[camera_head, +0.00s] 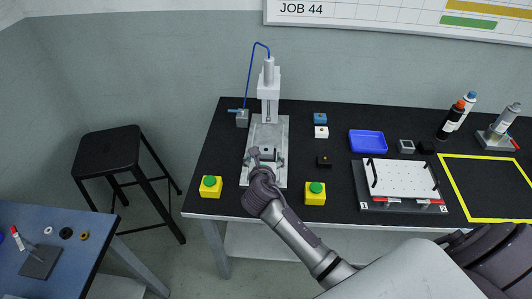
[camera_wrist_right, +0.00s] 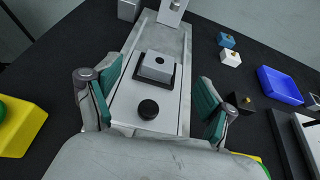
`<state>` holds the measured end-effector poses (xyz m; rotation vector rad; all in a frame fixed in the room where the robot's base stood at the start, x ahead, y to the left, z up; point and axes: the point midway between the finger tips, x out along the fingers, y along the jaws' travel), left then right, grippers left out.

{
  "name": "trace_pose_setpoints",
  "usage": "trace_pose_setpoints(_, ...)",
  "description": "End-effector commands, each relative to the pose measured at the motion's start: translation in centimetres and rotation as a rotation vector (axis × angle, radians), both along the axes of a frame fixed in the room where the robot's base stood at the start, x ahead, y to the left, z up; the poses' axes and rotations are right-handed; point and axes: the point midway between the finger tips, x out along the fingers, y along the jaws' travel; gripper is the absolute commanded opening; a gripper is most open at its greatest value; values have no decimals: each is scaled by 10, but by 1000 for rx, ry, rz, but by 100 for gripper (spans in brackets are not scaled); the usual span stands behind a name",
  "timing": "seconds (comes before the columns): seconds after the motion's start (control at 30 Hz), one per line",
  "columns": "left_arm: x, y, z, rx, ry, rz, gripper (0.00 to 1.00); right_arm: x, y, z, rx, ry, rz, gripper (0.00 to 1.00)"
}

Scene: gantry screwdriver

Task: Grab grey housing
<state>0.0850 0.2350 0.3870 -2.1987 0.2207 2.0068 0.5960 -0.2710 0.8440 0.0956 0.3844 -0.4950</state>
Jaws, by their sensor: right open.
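The grey housing (camera_wrist_right: 158,66) is a small square block with a dark hole in its top. It sits in a black nest (camera_wrist_right: 143,76) on the metal base plate of the gantry screwdriver. In the head view the housing (camera_head: 266,152) shows small, just beyond my right gripper. My right gripper (camera_head: 267,161) is open and empty above the plate. In the wrist view its two green-padded fingers (camera_wrist_right: 160,84) stand wide apart, one to each side of the plate, with the housing ahead between them and apart from both. My left gripper is not in view.
The screwdriver column (camera_head: 269,85) stands behind the nest. Yellow button boxes flank the plate on the left (camera_head: 211,187) and right (camera_head: 315,193). A black round knob (camera_wrist_right: 148,109) is in front of the nest. Small blocks (camera_head: 321,132), a blue tray (camera_head: 368,141) and a white board (camera_head: 400,178) lie to the right.

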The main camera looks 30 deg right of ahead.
Motion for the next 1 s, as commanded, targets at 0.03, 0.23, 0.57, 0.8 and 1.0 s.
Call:
trace_pose_setpoints(0.03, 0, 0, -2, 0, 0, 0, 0, 8, -4, -4, 0, 0, 0, 83)
trace_pose_setpoints(0.23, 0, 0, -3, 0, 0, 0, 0, 20, -11, -10, 2, 0, -1, 83)
trace_pose_setpoints(0.57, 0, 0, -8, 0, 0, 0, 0, 50, -32, -35, 2, -1, -1, 83)
trace_pose_setpoints(0.8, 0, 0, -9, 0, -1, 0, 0, 58, -36, -38, 4, -1, 1, 83)
trace_pose_setpoints(1.0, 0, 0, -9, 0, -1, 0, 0, 57, -36, -38, 2, 0, 0, 68)
